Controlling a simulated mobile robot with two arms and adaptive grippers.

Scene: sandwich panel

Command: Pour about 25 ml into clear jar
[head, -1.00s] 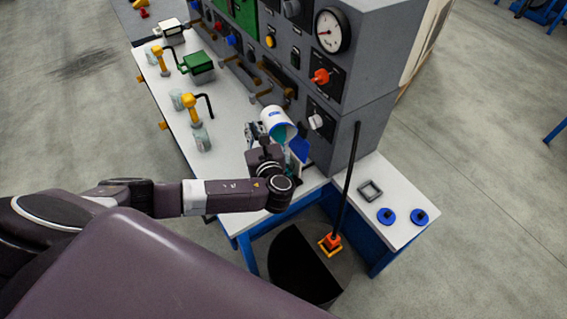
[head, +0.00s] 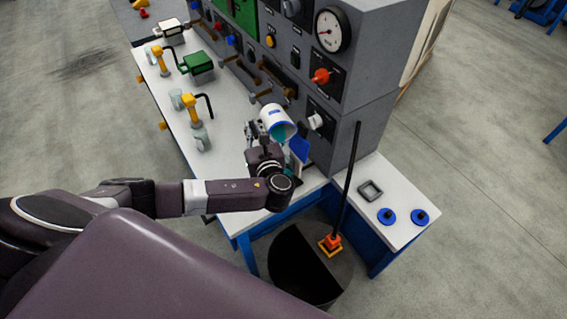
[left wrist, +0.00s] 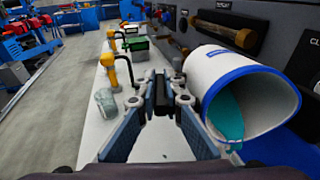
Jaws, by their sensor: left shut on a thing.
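A white cup with a blue rim (head: 272,115) is tilted on its side, its mouth toward the lower right. Teal liquid (left wrist: 226,115) lies inside it near the lip in the left wrist view. My left gripper (head: 254,133) is shut at the cup's left side; the exact grip on it is hidden. A clear jar (head: 201,139) stands on the bench under a yellow tap, left of the gripper; it also shows in the left wrist view (left wrist: 105,100). A pale, see-through shape below the cup is mostly hidden by my wrist. My right gripper is out of view.
A grey control panel (head: 350,90) rises close behind the cup, with handles and knobs. Another clear glass (head: 176,98) and green box (head: 200,65) stand farther along the white bench. A grey square frame (head: 370,191) and blue discs (head: 387,216) lie at right.

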